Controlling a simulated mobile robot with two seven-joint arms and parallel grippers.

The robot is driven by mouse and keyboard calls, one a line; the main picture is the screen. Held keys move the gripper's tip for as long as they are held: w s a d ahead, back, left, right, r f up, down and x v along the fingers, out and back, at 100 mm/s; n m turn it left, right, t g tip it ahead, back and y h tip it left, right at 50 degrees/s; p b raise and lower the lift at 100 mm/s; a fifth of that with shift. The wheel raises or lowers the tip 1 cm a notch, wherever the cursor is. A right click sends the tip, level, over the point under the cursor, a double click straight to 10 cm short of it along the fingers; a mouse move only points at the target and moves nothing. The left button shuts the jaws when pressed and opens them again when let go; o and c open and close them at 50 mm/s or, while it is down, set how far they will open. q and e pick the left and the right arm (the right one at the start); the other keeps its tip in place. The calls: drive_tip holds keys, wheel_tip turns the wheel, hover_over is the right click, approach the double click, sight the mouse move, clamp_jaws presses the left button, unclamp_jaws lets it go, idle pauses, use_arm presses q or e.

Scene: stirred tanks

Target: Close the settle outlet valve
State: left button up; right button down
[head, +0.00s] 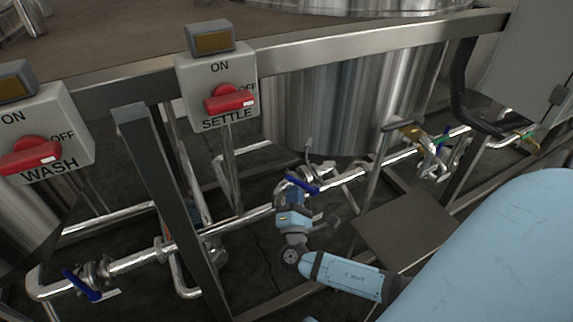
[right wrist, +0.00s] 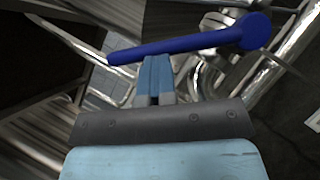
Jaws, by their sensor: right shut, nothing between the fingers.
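The settle outlet valve has a blue lever (head: 303,184) on the steel pipe below the middle tank, close to the SETTLE switch box (head: 218,92). The lever lies at an angle across the pipe in the head view. In the right wrist view the lever (right wrist: 175,46) runs from its round pivot end at right to its free end at left. My right gripper (head: 293,190) is shut and empty. Its fingertips (right wrist: 156,62) are right beside the lever, near the middle of its length; I cannot tell whether they touch. My left gripper is not in view.
A second blue lever (head: 82,287) is on the pipe at lower left, near the WASH switch box (head: 45,130). A steel frame post (head: 165,190) and frame rail (head: 330,55) stand between the tanks and me. More valves (head: 435,160) sit at right.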

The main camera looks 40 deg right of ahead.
use_arm(q)
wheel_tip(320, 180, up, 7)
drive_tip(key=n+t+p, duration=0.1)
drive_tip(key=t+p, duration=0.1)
drive_tip(key=p, duration=0.3)
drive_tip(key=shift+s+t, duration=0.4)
use_arm(e)
drive_tip(key=s+d+r+m+g+y, duration=0.1)
drive_tip(key=d+r+m+g, duration=0.3)
drive_tip(key=m, duration=0.4)
drive_tip(key=shift+d, duration=0.5)
use_arm(q)
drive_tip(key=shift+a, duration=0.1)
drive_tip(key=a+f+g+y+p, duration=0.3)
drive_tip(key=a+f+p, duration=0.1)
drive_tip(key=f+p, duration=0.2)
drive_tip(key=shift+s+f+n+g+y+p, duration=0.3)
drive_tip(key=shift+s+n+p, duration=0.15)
drive_tip(key=shift+p, duration=0.25)
use_arm(e)
wheel_tip(320, 180, up, 20)
drive_tip(key=shift+s, duration=0.1)
